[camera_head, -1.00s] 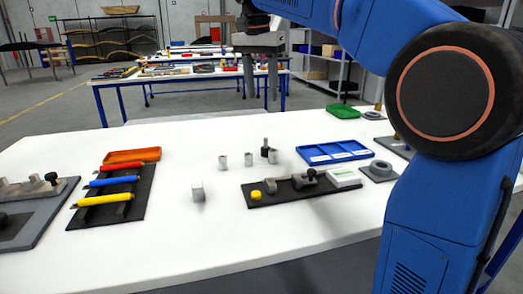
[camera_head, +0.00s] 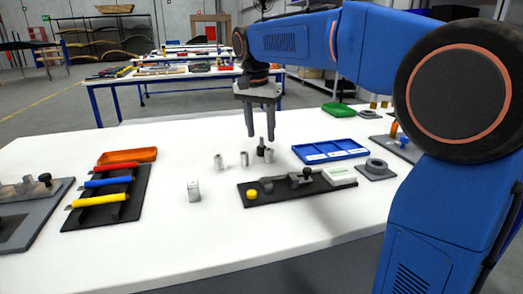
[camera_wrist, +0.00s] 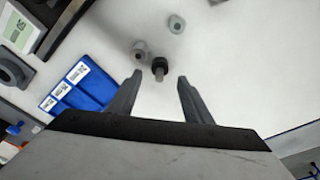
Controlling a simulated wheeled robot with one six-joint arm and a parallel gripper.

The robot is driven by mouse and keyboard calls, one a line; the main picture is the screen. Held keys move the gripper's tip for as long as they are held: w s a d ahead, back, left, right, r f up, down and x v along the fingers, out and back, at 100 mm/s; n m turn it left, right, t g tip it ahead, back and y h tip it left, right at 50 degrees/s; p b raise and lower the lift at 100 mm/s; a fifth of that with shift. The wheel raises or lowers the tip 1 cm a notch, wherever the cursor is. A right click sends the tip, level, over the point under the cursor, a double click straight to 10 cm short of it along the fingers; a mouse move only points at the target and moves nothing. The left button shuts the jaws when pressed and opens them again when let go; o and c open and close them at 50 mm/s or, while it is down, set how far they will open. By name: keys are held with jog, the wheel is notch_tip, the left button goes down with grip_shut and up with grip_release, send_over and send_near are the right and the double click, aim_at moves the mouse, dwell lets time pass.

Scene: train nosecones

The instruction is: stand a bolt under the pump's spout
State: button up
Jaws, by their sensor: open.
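A bolt (camera_head: 261,151) with a dark head and a thin grey shank stands head-down on the white table, behind the small grey cylinders. In the wrist view the bolt (camera_wrist: 159,66) appears between and just beyond my fingertips. My gripper (camera_head: 260,139) is open and points down over the bolt; its fingers (camera_wrist: 160,76) hold nothing. I cannot tell whether they touch it. I cannot clearly make out the pump or its spout; an orange upright part (camera_head: 394,130) on a grey plate at the right is partly hidden by my arm.
Grey cylinders (camera_head: 244,159) stand close to the bolt. A blue divided tray (camera_head: 331,150) lies to its right. A dark fixture board (camera_head: 262,197) with a yellow knob lies in front. A small whitish block (camera_head: 194,191) stands at front left, with clear table around it.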

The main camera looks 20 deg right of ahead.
aim_at(262, 139)
jog(key=shift+w+d+f, duration=0.1)
jog(key=shift+f, duration=0.75)
jog(key=shift+w+d+f, duration=0.1)
jog(key=shift+f, duration=0.75)
grip_shut()
notch_tip(262, 139, up, 10)
jog(key=shift+s+r, duration=0.1)
